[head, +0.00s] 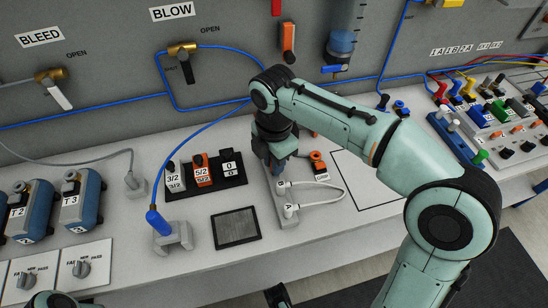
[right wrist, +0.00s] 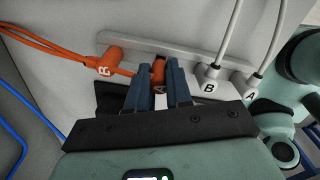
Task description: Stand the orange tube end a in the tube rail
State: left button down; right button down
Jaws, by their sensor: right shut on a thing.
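My right gripper (head: 277,168) points down over the tube rail (head: 283,222) in the head view. Orange tube end B (right wrist: 108,64) is left of the fingers, with orange tube running off left. White tube ends B (right wrist: 209,80) and A (right wrist: 246,84) stand to the right along the rail.
A dark square pad (head: 237,228) and a black tray of labelled valve blocks (head: 205,178) lie left of the rail. A blue tube end stands in a grey holder (head: 174,238). A white outlined area (head: 365,172) to the right is mostly clear, partly behind my arm.

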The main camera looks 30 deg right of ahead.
jog(key=shift+f, duration=0.65)
dwell(0.8)
jog(key=c, duration=0.5)
grip_release()
jog(key=shift+c, duration=0.2)
jog(key=shift+r, duration=0.1)
notch_tip(320, 180, up, 5)
jog(key=p, duration=0.5)
notch_tip(320, 180, up, 2)
jog(key=shift+p, duration=1.1)
pick_arm(q)
notch_tip(320, 180, up, 6)
jog(key=s+g, duration=0.1)
jog(key=shift+s, duration=0.3)
jog(key=shift+s+f, duration=0.1)
jog(key=shift+f, duration=0.05)
